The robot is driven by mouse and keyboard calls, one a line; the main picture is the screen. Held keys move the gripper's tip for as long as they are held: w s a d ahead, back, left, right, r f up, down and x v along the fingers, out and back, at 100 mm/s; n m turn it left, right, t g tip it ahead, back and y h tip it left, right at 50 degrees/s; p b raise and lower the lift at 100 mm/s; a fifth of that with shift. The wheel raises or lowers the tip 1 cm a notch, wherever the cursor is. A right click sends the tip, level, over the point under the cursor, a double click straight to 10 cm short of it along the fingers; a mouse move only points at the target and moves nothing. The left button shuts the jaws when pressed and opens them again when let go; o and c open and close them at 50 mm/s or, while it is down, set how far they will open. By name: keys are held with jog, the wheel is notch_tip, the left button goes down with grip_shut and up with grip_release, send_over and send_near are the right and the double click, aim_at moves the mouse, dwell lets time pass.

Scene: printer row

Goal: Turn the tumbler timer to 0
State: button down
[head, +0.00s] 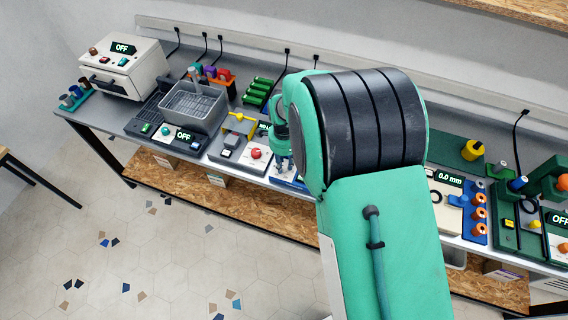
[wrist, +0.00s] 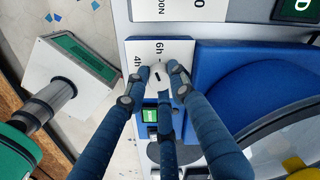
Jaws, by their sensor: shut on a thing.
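The tumbler timer is a small white knob (wrist: 158,72) with a dark mark, on a white plate (wrist: 178,50) of a blue machine (wrist: 208,60). The plate reads 4h and 6h near the knob; no 0 is readable. My gripper (wrist: 156,82) is shut on the knob, with blue fingers at its left and right sides and another below it. A small green lit display (wrist: 149,116) shows below the knob. In the head view my gripper (head: 284,162) is over the bench, beside my large arm link, which hides most of the blue machine (head: 290,178).
A white box with a green screen (wrist: 82,60) shows left in the wrist view. In the head view, a grey basket (head: 194,104), a white OFF box (head: 125,70) and a red-buttoned device (head: 255,153) stand left on the bench. A 0.0 mm device (head: 449,180) stands right.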

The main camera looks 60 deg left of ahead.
jog(key=n, duration=0.4)
jog(key=shift+n, duration=0.3)
jog(key=n, duration=0.4)
jog(key=shift+r+n, duration=0.1)
jog(key=shift+n, duration=0.2)
jog(key=n, duration=0.3)
jog(key=shift+n, duration=0.3)
jog(key=n, duration=0.4)
jog(key=shift+n, duration=0.3)
jog(key=n, duration=0.3)
jog(key=shift+n, duration=0.3)
jog(key=n, duration=0.3)
jog(key=shift+n, duration=0.3)
jog(key=n, duration=0.3)
jog(key=shift+a+n, duration=0.1)
jog(key=shift+n, duration=2.1)
